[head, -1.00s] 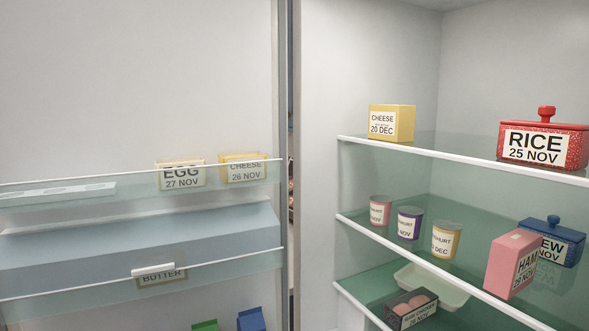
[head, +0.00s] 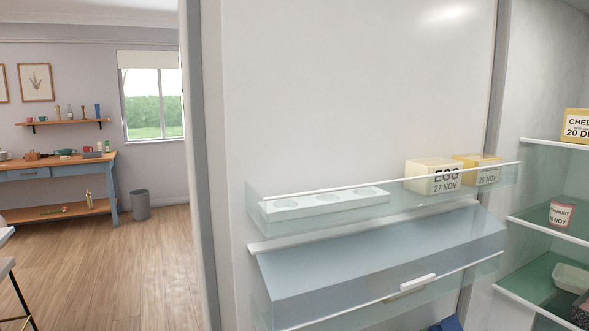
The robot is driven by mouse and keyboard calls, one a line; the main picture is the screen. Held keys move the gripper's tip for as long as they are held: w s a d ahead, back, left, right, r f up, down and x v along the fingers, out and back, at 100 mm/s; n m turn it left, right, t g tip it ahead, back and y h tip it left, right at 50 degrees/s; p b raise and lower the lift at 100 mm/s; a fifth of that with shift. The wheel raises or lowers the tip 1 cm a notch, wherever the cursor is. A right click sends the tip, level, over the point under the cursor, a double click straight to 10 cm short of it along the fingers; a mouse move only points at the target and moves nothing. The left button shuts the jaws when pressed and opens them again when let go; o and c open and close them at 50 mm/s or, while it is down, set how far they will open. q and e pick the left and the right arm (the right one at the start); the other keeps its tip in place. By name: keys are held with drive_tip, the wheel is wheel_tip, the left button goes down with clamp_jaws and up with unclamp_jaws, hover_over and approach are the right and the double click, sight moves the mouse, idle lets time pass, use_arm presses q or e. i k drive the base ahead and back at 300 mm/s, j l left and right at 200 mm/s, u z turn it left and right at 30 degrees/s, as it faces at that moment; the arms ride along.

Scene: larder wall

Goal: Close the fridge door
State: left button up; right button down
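The fridge door (head: 350,95) stands open, its inner face towards me, filling the middle of the head view. Below is a compartment with a blue-grey lid (head: 385,262) and a white handle. The fridge interior (head: 530,110) shows at the right edge, with glass shelves. The door's free edge (head: 203,150) is at left. Neither gripper is in view.
Left of the door is a room with a wooden floor (head: 120,265), a blue workbench (head: 60,172), a grey bin (head: 141,204) and a window (head: 153,100). A stool (head: 10,265) is cut off at the left edge. The floor beside the door looks clear.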

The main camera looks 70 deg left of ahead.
sight(303, 120)
drive_tip(key=k+j, duration=0.2)
drive_tip(key=j, duration=0.2)
drive_tip(key=k+j, duration=0.2)
drive_tip(key=j, duration=0.2)
drive_tip(key=k+j+z, duration=0.1)
drive_tip(key=j, duration=0.25)
drive_tip(key=k+j, duration=0.55)
drive_tip(key=j, duration=0.2)
drive_tip(key=i+j, duration=0.1)
drive_tip(key=j, duration=0.85)
drive_tip(key=i+j+z, duration=0.1)
drive_tip(key=j, duration=0.4)
